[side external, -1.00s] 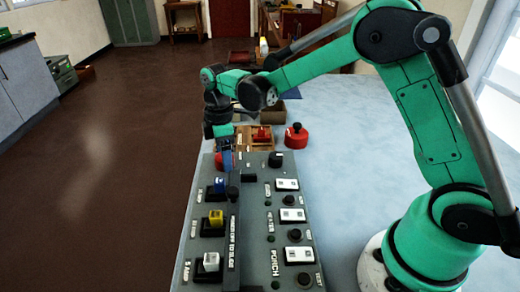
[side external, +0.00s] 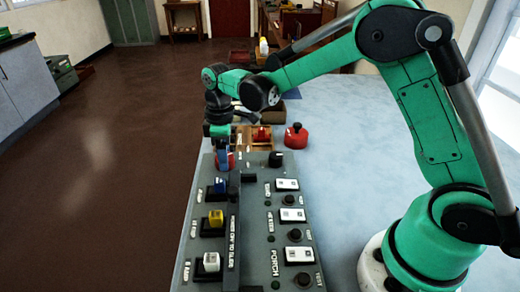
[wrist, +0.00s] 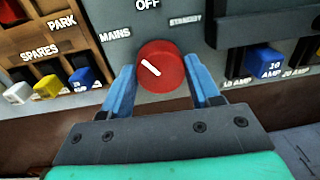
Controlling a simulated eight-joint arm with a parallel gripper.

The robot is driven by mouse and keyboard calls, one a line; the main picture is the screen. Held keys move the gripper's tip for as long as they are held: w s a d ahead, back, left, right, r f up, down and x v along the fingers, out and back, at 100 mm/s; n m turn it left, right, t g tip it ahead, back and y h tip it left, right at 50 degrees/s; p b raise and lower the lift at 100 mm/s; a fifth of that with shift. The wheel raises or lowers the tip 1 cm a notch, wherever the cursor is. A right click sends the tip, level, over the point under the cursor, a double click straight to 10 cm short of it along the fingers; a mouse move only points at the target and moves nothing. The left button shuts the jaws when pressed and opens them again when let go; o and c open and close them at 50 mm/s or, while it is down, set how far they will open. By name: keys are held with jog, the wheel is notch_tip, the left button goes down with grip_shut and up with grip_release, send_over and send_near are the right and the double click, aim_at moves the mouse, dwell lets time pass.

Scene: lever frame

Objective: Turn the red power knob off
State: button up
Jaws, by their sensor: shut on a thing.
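The red power knob (wrist: 165,62) is round with a white pointer line and sits on the grey panel (wrist: 195,20). In the wrist view its line slants up to the left, towards the MAINS label; OFF stands above it and STANDBY to the upper right. My gripper (wrist: 161,76) has its blue fingers on either side of the knob and is shut on it. In the side view my gripper (side external: 222,160) points down at the panel's far left corner, and the knob is mostly hidden behind the fingers.
Blue (side external: 220,186), yellow (side external: 216,217) and white (side external: 211,262) levers line the panel's left side, beside a raised dark bar (side external: 233,225). White switches and black knobs line the right. A wooden tray (side external: 268,151) and a red black-topped object (side external: 296,137) stand beyond.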

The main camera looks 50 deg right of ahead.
jog(key=m, duration=0.6)
jog(key=shift+m, duration=0.4)
dwell(0.3)
jog(key=o, duration=1)
jog(key=shift+r, duration=0.1)
jog(key=shift+d+r, duration=0.15)
jog(key=shift+r, duration=2.6)
